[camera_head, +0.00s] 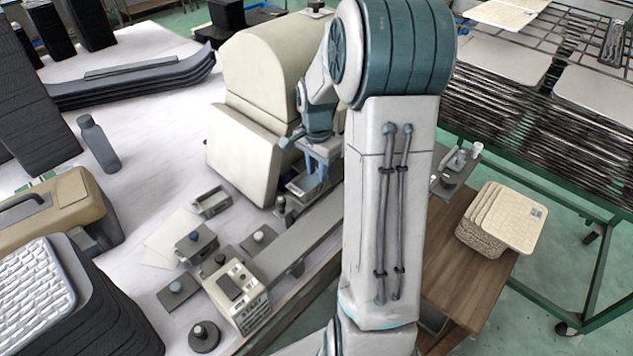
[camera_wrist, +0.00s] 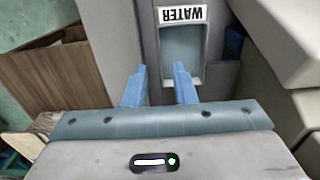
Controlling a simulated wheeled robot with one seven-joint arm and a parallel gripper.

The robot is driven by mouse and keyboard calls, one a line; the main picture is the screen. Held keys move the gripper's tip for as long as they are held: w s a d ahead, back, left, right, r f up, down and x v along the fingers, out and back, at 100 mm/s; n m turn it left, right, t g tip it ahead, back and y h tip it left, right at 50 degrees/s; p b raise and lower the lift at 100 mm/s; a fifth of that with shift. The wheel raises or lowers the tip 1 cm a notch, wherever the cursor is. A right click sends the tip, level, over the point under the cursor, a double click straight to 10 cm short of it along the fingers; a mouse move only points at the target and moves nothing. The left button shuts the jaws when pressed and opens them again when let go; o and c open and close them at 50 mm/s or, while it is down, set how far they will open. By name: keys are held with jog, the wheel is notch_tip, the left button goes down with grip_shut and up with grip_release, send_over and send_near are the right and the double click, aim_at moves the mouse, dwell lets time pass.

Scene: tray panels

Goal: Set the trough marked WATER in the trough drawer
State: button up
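The trough marked WATER (camera_wrist: 183,45) is a grey open tray with a white label, upside down in the wrist view, at its far end. My gripper (camera_wrist: 161,67) has two blue fingers, spread apart. In the picture the right finger overlaps the trough's near opening and the left finger lies left of it. I cannot tell whether either finger touches the trough. In the head view my gripper (camera_head: 318,172) points down beside the cream housing, over a grey tray-like part (camera_head: 304,187). No drawer is clearly recognisable as the trough drawer.
Another small grey trough (camera_head: 210,202) stands on the white table (camera_head: 150,100). A long grey rail (camera_head: 300,237), a cream control box (camera_head: 240,295) and several knobbed blocks lie near the table edge. The cream housing (camera_head: 242,155) stands close to my gripper. A wooden cabinet (camera_head: 465,270) is at right.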

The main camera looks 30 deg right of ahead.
jog(key=s+a+r+n+t, duration=0.1)
jog(key=s+a+r+n, duration=0.6)
jog(key=s+a+r, duration=0.3)
jog(key=s+a+r+n+t, duration=0.1)
jog(key=s+a+n+t, duration=0.1)
jog(key=s+a+n, duration=0.2)
jog(key=s+n, duration=0.3)
jog(key=s, duration=0.2)
jog(key=shift+s, duration=0.15)
